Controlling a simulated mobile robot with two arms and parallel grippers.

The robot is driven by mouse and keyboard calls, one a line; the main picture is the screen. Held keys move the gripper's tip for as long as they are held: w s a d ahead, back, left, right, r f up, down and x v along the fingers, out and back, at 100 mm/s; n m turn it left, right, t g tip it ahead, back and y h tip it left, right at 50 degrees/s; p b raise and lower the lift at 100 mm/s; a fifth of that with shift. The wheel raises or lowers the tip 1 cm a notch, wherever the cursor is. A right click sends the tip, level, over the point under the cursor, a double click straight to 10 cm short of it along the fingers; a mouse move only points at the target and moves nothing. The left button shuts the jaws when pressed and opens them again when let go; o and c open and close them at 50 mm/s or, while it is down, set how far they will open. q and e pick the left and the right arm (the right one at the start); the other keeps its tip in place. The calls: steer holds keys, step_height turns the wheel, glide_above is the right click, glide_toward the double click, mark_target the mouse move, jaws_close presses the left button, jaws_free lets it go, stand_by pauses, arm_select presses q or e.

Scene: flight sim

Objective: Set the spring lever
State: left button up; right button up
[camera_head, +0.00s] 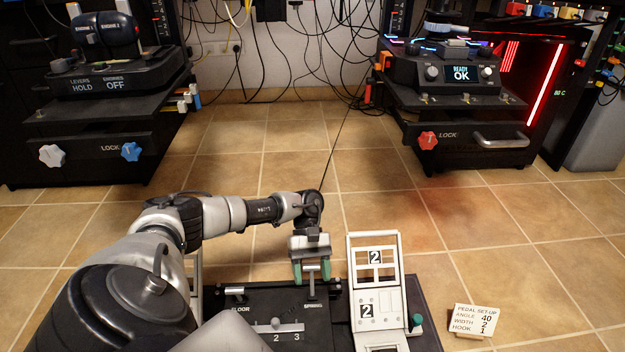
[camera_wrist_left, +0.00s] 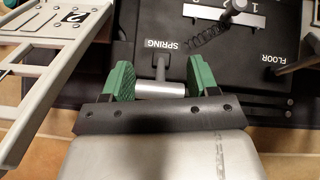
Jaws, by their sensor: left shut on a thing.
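The spring lever is a T-shaped metal lever with a short cylindrical handle (camera_wrist_left: 160,88), next to the SPRING label (camera_wrist_left: 163,43) on the black pedal unit (camera_head: 245,310). My left gripper (camera_head: 312,272) is over the unit's far edge in the head view. In the left wrist view, its green-padded fingers (camera_wrist_left: 160,84) are shut on the ends of the handle. The lever's stem (camera_head: 312,291) shows below the fingers in the head view. My right gripper is in neither view.
A pale pedal frame (camera_head: 354,290) marked 2 stands close right of the gripper. A numbered slider (camera_head: 276,325) and a coil spring (camera_wrist_left: 208,36) are on the unit. A set-up card (camera_head: 474,320) stands on the floor. Tiled floor beyond is clear up to two black consoles.

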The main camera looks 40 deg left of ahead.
arm_select(q)
steer(key=shift+s+a+f, duration=0.2)
steer(key=shift+s+a, duration=0.1)
steer(key=shift+a, duration=0.05)
steer(key=o, duration=1.2)
steer(key=shift+w+d+r, duration=0.1)
steer(key=shift+w+r, duration=0.15)
steer(key=shift+r, duration=0.1)
steer(key=p+v, duration=0.3)
steer(key=v, duration=0.7)
steer(key=shift+a+p, duration=0.25)
steer(key=shift+p, duration=0.15)
steer(key=shift+f, duration=0.1)
